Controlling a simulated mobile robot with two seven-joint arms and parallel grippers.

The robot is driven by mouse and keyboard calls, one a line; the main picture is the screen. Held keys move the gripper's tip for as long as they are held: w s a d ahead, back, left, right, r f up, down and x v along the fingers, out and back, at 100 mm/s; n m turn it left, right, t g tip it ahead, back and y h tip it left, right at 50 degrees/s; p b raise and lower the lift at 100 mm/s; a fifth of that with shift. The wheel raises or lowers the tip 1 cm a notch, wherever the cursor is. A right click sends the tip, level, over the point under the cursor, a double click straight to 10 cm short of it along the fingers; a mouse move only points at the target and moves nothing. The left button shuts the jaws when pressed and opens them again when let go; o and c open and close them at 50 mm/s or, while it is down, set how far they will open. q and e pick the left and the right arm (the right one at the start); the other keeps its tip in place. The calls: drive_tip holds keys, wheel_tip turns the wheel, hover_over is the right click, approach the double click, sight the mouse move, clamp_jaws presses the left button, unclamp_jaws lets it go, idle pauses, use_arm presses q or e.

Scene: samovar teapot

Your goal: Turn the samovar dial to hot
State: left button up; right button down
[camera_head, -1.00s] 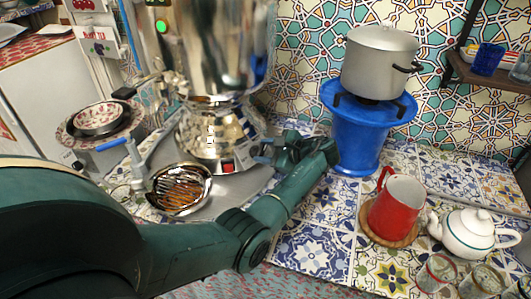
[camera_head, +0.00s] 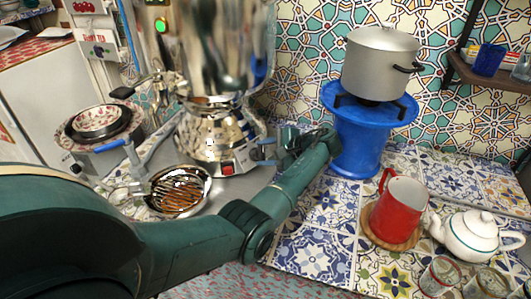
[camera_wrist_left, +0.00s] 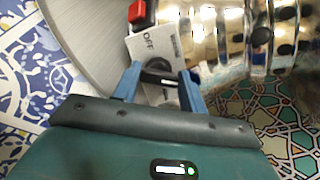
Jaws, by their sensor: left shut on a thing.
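The shiny metal samovar (camera_head: 208,136) stands on the counter, and its base also shows in the left wrist view (camera_wrist_left: 225,35). Its dial (camera_wrist_left: 158,78) is a dark knob on a white label plate (camera_wrist_left: 148,47) reading OFF; other lettering is too blurred to read. My left gripper (camera_head: 265,152) is at the right side of the samovar base. In the left wrist view, its two blue fingers (camera_wrist_left: 161,82) are shut on the dial, one on each side. The dial is hard to make out in the head view. My right gripper is not in view.
A red switch (camera_head: 227,169) is beside the plate. A blue stand (camera_head: 358,145) with a metal pot (camera_head: 377,65) is right of my gripper. A red mug (camera_head: 400,207) and white teapot (camera_head: 468,234) stand front right. A strainer bowl (camera_head: 178,191) is left of my forearm.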

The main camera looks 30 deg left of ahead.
use_arm(q)
drive_tip(key=o, duration=1)
drive_tip(key=v, duration=1.3)
drive_tip(key=shift+d+r+b, duration=0.1)
drive_tip(key=shift+b, duration=0.25)
